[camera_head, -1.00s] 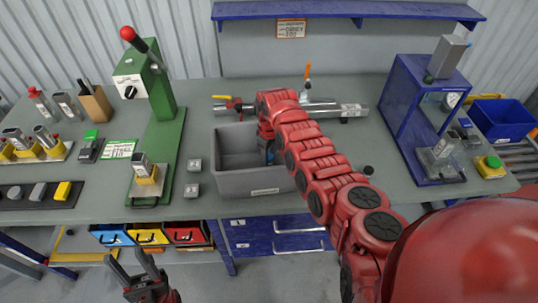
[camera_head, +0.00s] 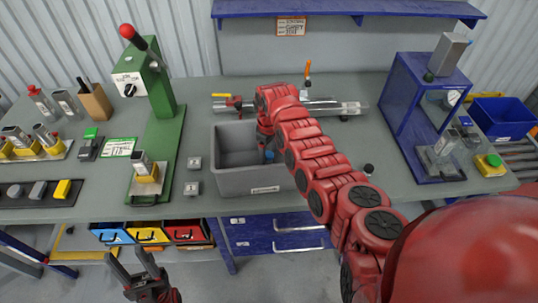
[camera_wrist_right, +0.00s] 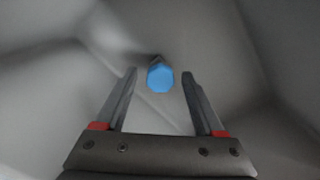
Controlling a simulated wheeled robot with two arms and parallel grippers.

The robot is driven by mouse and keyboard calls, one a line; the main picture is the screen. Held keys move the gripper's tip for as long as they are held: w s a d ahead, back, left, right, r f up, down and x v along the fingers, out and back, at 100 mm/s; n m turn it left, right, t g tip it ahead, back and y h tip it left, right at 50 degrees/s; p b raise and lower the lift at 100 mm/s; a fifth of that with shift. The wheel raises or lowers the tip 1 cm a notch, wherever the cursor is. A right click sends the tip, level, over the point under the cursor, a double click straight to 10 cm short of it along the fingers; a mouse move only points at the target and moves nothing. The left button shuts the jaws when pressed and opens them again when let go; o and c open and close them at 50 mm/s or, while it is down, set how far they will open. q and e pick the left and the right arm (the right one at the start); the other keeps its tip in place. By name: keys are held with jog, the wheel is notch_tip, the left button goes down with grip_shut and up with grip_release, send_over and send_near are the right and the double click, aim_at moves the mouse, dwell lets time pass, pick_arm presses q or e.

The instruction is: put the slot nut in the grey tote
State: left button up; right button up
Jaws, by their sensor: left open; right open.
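The grey tote (camera_head: 234,183) stands near the table's front edge, left of my right arm. My right gripper (camera_wrist_right: 160,88) is inside the tote, open, with its fingers apart. In the right wrist view a small blue piece (camera_wrist_right: 160,77) with flat sides and a darker part behind it shows between and beyond the fingertips, against the grey tote interior. It may be the slot nut; I cannot tell for sure. A bit of blue (camera_head: 269,156) also shows in the tote in the head view. My left gripper (camera_head: 132,256) is open and empty, low in front of the table.
A blue press frame (camera_head: 415,100) stands at the right. A metal clamp bar (camera_head: 335,106) lies behind my right arm.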

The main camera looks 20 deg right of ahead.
aim_at(269, 154)
notch_tip(269, 154, up, 11)
jog(key=b, duration=0.2)
dwell(0.5)
